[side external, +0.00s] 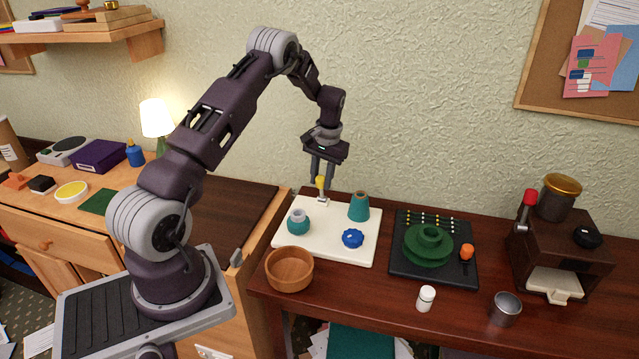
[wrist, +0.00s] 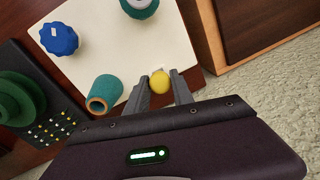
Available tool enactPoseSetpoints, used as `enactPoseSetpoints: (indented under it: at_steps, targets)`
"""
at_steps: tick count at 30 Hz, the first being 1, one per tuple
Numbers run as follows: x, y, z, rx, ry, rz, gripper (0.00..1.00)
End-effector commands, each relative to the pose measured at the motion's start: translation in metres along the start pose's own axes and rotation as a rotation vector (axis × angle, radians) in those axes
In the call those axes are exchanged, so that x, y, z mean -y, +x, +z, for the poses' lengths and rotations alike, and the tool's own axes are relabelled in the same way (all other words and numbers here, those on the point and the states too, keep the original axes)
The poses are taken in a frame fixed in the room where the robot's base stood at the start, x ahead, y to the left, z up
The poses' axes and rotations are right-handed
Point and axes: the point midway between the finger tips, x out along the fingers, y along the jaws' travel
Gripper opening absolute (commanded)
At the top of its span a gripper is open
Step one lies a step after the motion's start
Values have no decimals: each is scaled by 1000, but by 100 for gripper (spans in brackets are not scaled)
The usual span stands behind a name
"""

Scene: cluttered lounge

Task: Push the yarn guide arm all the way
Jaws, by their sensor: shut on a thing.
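The white winder board (side external: 345,248) lies on the dark wooden table. A lever with a yellow tip (side external: 320,186), which looks like the yarn guide arm, stands upright from a small pale mount at the board's back edge. My gripper (side external: 321,177) points down over it, fingers on either side of the yellow tip. In the wrist view the rounded yellow tip (wrist: 159,82) sits between the two fingers (wrist: 160,88), which are shut on it. The lever's lower part is hidden in the wrist view.
On the board are a teal cone (side external: 359,208), a teal spool (side external: 298,222) and a blue knob (side external: 352,238). A wooden bowl (side external: 289,270) stands at its front left. A black board with a green spool (side external: 428,244) is to the right. The textured wall is close behind.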

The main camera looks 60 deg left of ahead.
Motion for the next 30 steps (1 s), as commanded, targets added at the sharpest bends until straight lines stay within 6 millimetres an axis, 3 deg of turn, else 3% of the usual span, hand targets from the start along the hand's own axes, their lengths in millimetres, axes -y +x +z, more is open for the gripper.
enactPoseSetpoints:
  at_steps: [15, 30]
  targets:
    - [14, 1, -41, -11, -4, -8, 0]
    - [19, 6, -54, -6, -5, -13, 0]
